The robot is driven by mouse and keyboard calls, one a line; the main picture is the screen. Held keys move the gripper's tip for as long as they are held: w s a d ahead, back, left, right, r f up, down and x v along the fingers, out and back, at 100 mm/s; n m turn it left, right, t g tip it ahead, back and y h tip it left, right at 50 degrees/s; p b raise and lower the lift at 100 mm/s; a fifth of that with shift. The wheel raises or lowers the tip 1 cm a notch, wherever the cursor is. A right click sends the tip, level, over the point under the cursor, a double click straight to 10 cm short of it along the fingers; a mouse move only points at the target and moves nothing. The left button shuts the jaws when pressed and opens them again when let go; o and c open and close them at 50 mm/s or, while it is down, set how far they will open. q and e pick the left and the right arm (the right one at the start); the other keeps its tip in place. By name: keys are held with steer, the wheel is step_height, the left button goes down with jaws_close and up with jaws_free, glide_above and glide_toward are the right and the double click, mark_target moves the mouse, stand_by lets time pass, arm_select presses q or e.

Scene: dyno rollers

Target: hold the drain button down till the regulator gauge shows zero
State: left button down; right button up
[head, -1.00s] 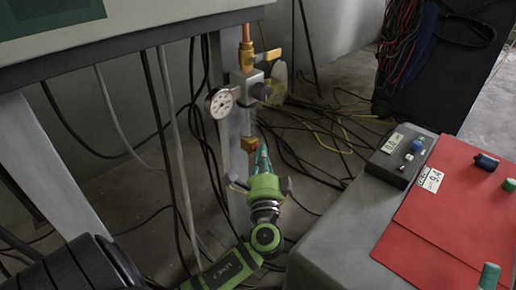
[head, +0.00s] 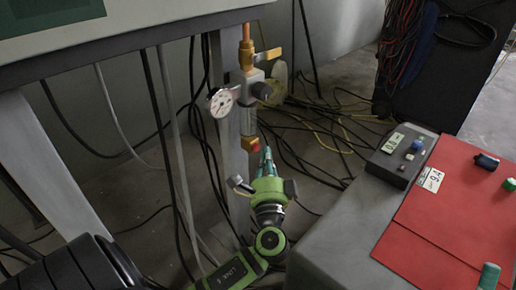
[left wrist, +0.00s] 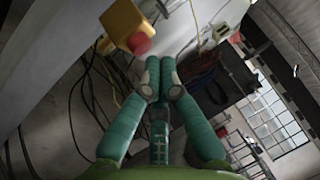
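The red drain button (head: 255,147) sits on a small yellow block (head: 246,143) low on the regulator's post. In the left wrist view the red button (left wrist: 138,43) on its yellow housing (left wrist: 122,18) shows above and left of my fingertips. The white round regulator gauge (head: 222,102) hangs left of the regulator body (head: 248,88); its reading is too small to tell. My left gripper (head: 266,154) is just right of and slightly below the button. In the left wrist view my fingers (left wrist: 160,72) are together, with nothing between them and apart from the button.
Cables hang behind the post and lie on the floor. A grey bench (head: 335,240) with a control box (head: 401,155) and a red mat (head: 430,235) stands at right. A table (head: 130,42) overhangs upper left.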

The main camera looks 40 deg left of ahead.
arm_select(q)
steer(key=shift+d, duration=0.15)
steer(key=shift+s+d+b, duration=0.2)
steer(key=shift+d+b, duration=0.15)
steer(key=shift+d, duration=2.15)
